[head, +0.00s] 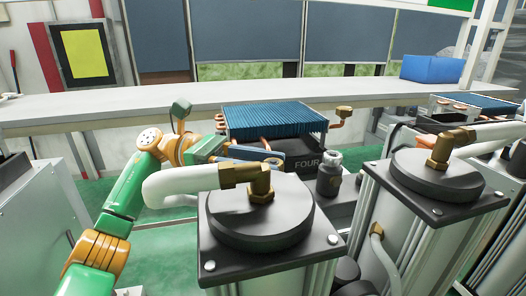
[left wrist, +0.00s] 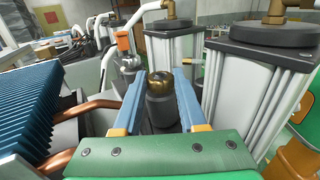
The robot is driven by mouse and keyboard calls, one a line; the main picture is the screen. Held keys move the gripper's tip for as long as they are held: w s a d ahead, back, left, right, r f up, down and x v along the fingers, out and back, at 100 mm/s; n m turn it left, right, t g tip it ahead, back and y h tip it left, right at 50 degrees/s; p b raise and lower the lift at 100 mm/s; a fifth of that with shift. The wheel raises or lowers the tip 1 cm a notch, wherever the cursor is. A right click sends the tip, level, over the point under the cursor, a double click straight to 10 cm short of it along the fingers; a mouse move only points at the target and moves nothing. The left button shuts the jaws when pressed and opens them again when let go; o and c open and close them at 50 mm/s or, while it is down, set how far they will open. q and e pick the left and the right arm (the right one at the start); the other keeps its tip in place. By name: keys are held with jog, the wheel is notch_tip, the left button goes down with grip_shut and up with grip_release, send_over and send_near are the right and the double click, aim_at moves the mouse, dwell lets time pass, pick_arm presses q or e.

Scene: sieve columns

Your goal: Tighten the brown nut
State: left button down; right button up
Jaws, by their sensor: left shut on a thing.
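The brown nut (left wrist: 159,79) is a brass-brown cap on top of a dark grey cylinder (left wrist: 160,110), in the middle of the left wrist view. My left gripper (left wrist: 159,76) has its two blue fingers on either side of the nut and is shut on it. In the head view my left gripper (head: 275,158) reaches in from the left, behind the near column's brass elbow and white hose. The nut cannot be made out there. My right gripper is in neither view.
A blue finned cooler (head: 275,117) on a box marked FOUR stands just behind the gripper, with copper pipes (left wrist: 85,145) close by. Two columns with black round caps (head: 262,215) (head: 437,175) and a white hose (head: 185,183) crowd the front. A white bench (head: 130,105) runs behind.

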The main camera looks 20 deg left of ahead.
pick_arm(q)
jog(key=shift+c, duration=2.3)
grip_release()
jog(key=a, duration=0.5)
jog(key=shift+a+r, duration=0.1)
jog(key=shift+a, duration=0.25)
jog(key=shift+s+a+p, duration=0.2)
jog(key=shift+a+p, duration=0.1)
jog(key=shift+a, duration=0.3)
